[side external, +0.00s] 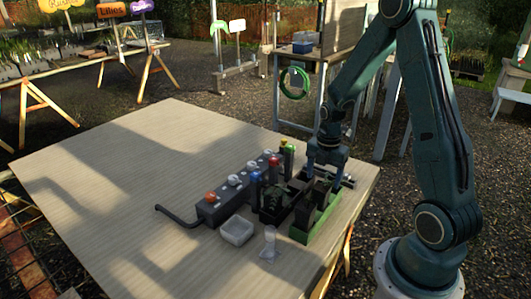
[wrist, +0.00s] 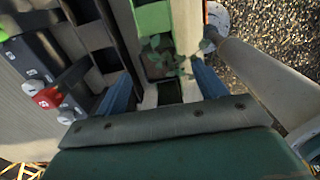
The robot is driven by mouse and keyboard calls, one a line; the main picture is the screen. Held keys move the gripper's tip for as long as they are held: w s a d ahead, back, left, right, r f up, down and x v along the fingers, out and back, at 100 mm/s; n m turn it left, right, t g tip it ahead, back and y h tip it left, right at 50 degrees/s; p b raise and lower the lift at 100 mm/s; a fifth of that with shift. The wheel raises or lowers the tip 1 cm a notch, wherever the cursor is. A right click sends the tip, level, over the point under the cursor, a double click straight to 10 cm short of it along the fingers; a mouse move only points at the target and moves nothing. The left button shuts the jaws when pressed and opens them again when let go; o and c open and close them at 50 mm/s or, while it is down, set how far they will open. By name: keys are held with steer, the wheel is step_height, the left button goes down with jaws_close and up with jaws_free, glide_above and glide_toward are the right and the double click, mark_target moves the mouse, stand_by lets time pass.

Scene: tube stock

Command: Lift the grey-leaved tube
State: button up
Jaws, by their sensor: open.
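A small seedling with dull grey-green leaves (wrist: 168,58) shows in the wrist view, in a dark cell of a rack between my fingers and just beyond their tips. I cannot tell whether it is the grey-leaved tube, and its body is mostly hidden. My gripper (wrist: 163,82) is open, with one blue finger on each side of that cell. Darker leaves (side external: 275,197) stand in the rack's left part.
A grey box (side external: 215,211) with orange, white and red knobs stands left of the rack, with a black bent pipe (side external: 178,217) at its end. A white dish (side external: 237,231) and a small pale stand (side external: 270,245) are in front. The table's left side (side external: 100,190) is clear.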

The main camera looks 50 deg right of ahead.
mark_target(322, 186)
steer(key=shift+f, duration=0.7)
steer(key=shift+f, duration=0.15)
steer(key=shift+a+f, duration=0.15)
steer(key=shift+f, duration=2.3)
steer(key=shift+c, duration=0.2)
steer(key=c, duration=1.1)
